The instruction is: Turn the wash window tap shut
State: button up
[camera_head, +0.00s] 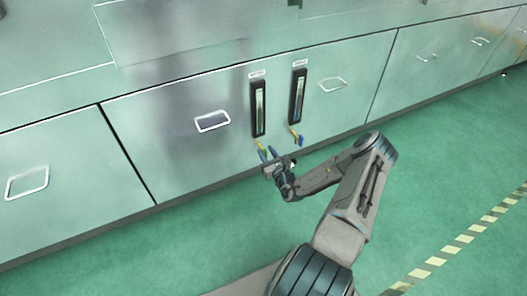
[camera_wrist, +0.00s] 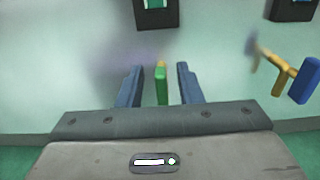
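Two dark upright gauges with glass windows, a left one (camera_head: 259,108) and a right one (camera_head: 297,95), are set in the cabinet front. Each has a small label above; I cannot read which is the wash window. A tap sits below each. The left tap has a yellow stem and a green handle (camera_wrist: 161,88). The right tap has a brass stem and a blue handle (camera_wrist: 304,81); it also shows in the head view (camera_head: 297,137). My gripper (camera_wrist: 159,72) is open, its two blue fingers on either side of the green handle, with gaps showing on both sides.
Pale green cabinet fronts run along the wall, with recessed handles (camera_head: 212,121) beside the gauges. The right tap stands close to the right of my gripper. The green floor (camera_head: 420,160) is clear, with a striped yellow line (camera_head: 455,247) at right.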

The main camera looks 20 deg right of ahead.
aim_at(267, 153)
jog(key=shift+w+b, duration=0.3)
jog(key=shift+w, duration=1.25)
jog(key=shift+c, duration=0.3)
grip_shut()
